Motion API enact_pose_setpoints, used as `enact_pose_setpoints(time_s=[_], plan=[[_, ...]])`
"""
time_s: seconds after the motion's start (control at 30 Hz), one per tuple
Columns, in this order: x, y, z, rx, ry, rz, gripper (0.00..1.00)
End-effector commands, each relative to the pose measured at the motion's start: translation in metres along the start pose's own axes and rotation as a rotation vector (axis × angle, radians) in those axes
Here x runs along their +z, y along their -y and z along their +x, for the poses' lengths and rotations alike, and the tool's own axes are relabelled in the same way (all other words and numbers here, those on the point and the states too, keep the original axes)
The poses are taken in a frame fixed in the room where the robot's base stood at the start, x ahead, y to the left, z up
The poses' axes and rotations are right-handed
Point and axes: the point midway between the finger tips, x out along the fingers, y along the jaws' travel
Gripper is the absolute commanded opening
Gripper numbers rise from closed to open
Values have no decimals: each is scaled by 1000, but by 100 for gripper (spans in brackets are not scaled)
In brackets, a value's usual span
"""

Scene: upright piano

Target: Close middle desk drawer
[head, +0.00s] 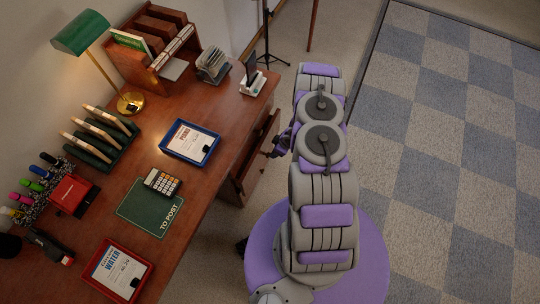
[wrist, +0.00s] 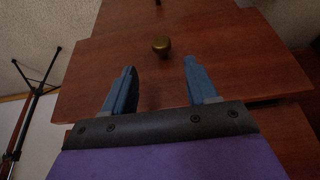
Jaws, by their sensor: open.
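The brown wooden desk (head: 218,104) runs along the left in the head view. At its right side, below the top, a drawer (head: 256,152) stands out from the desk, partly hidden by my arm. In the wrist view a wooden drawer front (wrist: 225,60) with a round brass knob (wrist: 161,45) fills the middle. Part of another knob (wrist: 157,3) shows at the top edge. My gripper (wrist: 160,68) is open and empty, its two blue fingers pointing at the front, on either side below the knob. I cannot tell whether they touch the wood. In the head view it is mostly hidden.
On the desk are a blue tray (head: 190,143), a red tray (head: 117,272), a green mat (head: 150,207), a calculator (head: 162,182) and a green lamp (head: 82,32). A thin black stand (head: 266,42) is beyond the desk. The checkered carpet (head: 450,130) at right is clear.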

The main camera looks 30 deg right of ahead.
Motion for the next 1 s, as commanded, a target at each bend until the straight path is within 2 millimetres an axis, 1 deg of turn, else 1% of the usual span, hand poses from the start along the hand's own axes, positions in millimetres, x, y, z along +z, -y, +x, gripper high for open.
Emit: enact_pose_setpoints(time_s=[0.03, 0.1, 0.3, 0.4, 0.6, 0.87, 1.0], plan=[[1, 1, 14, -2, 2, -1, 58], [2, 3, 28, -5, 2, 0, 58], [3, 1, 62, -4, -1, 1, 58], [3, 1, 74, -5, 0, 2, 58], [1, 0, 85, -2, -2, 2, 58], [1, 0, 85, -1, -1, 3, 58], [1, 0, 85, -3, -2, 3, 46]])
